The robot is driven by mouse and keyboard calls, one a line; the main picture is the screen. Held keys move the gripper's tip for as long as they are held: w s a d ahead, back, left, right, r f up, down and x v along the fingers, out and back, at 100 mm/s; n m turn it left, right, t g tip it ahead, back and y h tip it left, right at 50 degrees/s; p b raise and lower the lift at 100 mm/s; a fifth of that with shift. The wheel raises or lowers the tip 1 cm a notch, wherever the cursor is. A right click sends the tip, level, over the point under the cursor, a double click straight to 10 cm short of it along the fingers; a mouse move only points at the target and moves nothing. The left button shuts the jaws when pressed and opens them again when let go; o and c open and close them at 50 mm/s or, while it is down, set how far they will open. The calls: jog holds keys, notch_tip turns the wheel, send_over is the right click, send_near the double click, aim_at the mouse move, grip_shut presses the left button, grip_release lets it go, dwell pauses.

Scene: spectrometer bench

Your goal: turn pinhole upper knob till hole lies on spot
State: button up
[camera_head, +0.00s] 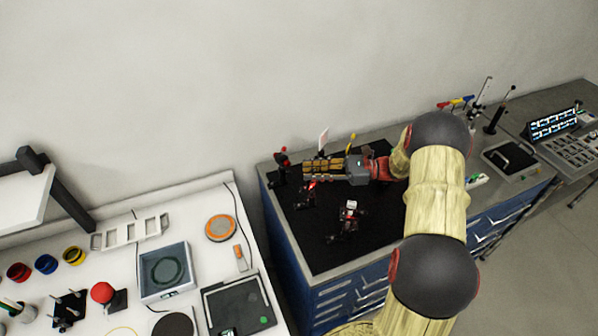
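My gripper (305,169) reaches left over the black top of the blue bench, its fingers level and pointing left. The fingertips are close to a dark optical mount with small red knobs (281,165) at the bench's left end. I cannot tell whether they touch it, or whether it is the pinhole mount. The finger gap is too small to judge. A bright red patch (312,185) shows just below the fingers; I cannot tell whether it is the light spot. The pinhole's hole is not discernible.
A white card (323,138) and a yellow-topped post (351,141) stand behind my gripper. Another small mount with red parts (349,210) stands in front of it. A white table (206,187) with instruments is at left.

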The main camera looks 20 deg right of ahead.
jog(key=shift+x, duration=2.15)
jog(key=c, duration=0.4)
grip_shut()
